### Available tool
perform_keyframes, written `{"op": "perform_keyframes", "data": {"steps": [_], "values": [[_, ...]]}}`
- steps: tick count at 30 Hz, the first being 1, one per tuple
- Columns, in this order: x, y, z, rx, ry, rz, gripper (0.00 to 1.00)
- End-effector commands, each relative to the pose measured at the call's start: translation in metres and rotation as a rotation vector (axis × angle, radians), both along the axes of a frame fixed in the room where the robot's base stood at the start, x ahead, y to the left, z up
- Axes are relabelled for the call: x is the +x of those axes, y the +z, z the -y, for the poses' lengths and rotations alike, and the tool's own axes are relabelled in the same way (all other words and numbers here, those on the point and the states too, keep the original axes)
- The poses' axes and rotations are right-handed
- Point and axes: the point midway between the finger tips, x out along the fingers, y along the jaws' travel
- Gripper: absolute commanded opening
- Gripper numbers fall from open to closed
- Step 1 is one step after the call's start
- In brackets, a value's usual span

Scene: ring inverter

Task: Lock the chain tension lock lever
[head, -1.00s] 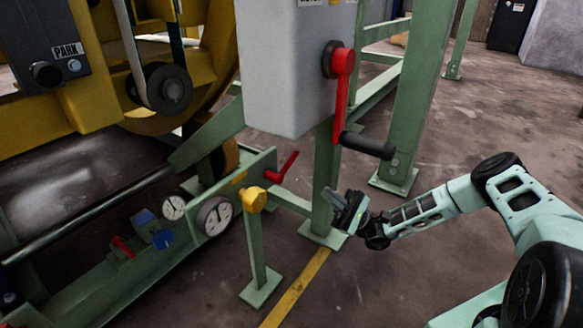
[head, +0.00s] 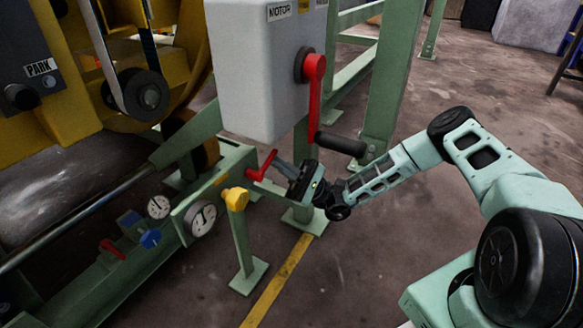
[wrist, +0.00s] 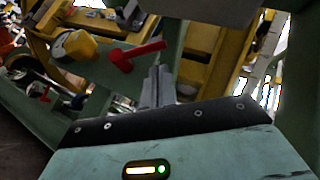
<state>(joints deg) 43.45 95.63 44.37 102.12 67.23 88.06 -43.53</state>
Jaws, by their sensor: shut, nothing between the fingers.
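A small red lever (head: 262,166) sticks out of the green frame beside the gauges, angled up to the right; I take it for the lock lever, but no label on it is readable. It also shows in the wrist view (wrist: 137,54), left of and above my fingertips. My gripper (head: 280,167) is shut and empty, with its fingers pointing left toward the lever from its right side. In the wrist view the shut fingers (wrist: 157,85) stand close beside the lever, and I cannot tell whether they touch it.
A grey motor box (head: 262,75) with a large red crank (head: 314,95) and black handle (head: 341,144) hangs above my gripper. Gauges (head: 200,219) and a blue knob (head: 150,238) sit left.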

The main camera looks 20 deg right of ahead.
Motion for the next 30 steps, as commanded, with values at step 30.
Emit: {"op": "perform_keyframes", "data": {"steps": [30], "values": [[-0.008,0.020,-0.005,-0.055,0.000,0.040,0.00]]}}
